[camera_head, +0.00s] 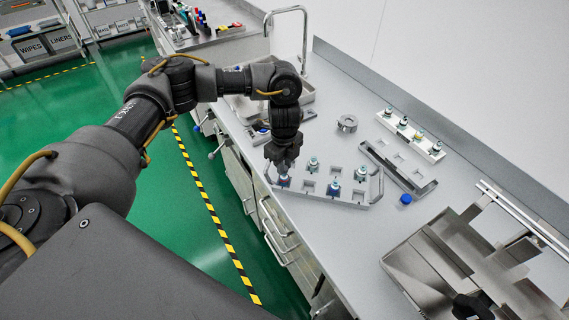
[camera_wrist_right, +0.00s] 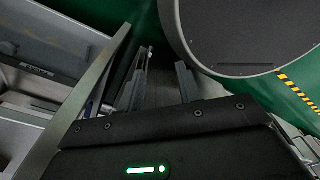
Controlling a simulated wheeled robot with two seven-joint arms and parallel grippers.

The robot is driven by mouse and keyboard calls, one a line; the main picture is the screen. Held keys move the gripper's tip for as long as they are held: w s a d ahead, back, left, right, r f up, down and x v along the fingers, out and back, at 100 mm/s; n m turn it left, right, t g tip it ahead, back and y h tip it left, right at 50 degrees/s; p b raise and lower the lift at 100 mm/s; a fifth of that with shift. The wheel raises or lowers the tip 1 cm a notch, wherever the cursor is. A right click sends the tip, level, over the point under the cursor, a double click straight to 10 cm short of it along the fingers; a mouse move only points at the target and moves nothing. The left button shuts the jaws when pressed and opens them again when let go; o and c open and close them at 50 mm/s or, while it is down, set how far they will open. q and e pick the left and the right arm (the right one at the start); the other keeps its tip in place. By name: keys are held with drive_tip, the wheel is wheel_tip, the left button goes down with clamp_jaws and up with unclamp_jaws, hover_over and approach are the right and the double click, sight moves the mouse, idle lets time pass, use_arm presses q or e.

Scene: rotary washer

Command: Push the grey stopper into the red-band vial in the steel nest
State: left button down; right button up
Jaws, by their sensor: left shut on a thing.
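My left gripper (camera_head: 283,164) points down over the near left end of a grey tray (camera_head: 345,203). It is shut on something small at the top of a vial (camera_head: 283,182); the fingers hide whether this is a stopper. The vial has a bluish upper part; no red band can be made out. Other small vials with teal tops stand in the tray, one at the back (camera_head: 312,163) and others to the right (camera_head: 333,188). A round metal piece (camera_head: 347,123) stands apart behind the tray and may be the steel nest. In the right wrist view my right gripper (camera_wrist_right: 162,82) is open and empty.
A white rack (camera_head: 425,150) with several small vials stands at the back right. In front of it is a long slotted metal holder (camera_head: 385,163). A blue cap (camera_head: 405,199) lies beside it. A steel machine (camera_head: 440,265) fills the front right. A sink tap (camera_head: 303,40) rises behind.

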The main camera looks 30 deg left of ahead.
use_arm(q)
drive_tip(key=shift+r, duration=0.1)
drive_tip(key=shift+r+p, duration=0.3)
drive_tip(key=shift+p, duration=0.2)
idle(0.5)
drive_tip(key=shift+f, duration=0.15)
idle(0.7)
drive_tip(key=shift+f+b, duration=0.3)
drive_tip(key=shift+f, duration=0.4)
idle(0.8)
